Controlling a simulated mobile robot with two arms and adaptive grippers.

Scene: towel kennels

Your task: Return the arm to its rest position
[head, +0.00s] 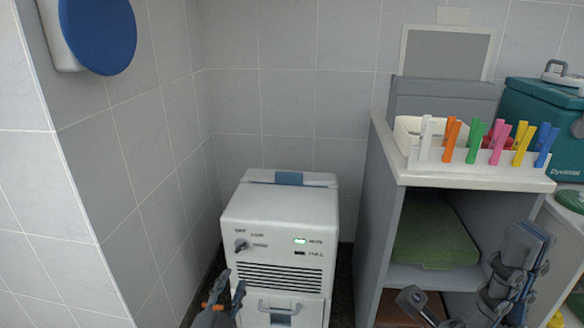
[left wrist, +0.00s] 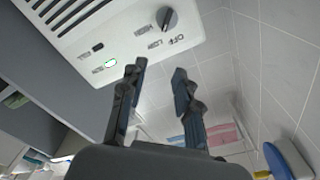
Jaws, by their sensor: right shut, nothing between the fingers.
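My left gripper (head: 230,283) is low in the head view, in front of the white machine (head: 262,215). Its two fingers are apart with nothing between them. The left wrist view shows the same open gripper (left wrist: 158,75) below the machine's panel (left wrist: 130,30), which has a dark knob (left wrist: 167,19) marked OFF, LOW and HIGH. A small green light (head: 300,241) is lit on the panel. My right gripper (head: 529,246) is at the lower right of the head view, in front of the grey shelf unit. Its fingers are together and empty.
The grey shelf unit (head: 382,190) carries a white rack of coloured clothespins (head: 420,170) on top and a folded green towel (head: 433,232) inside. A teal cooler (head: 540,115) stands behind at right. A blue disc (head: 98,35) is on the left wall. Bare tiled wall lies between.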

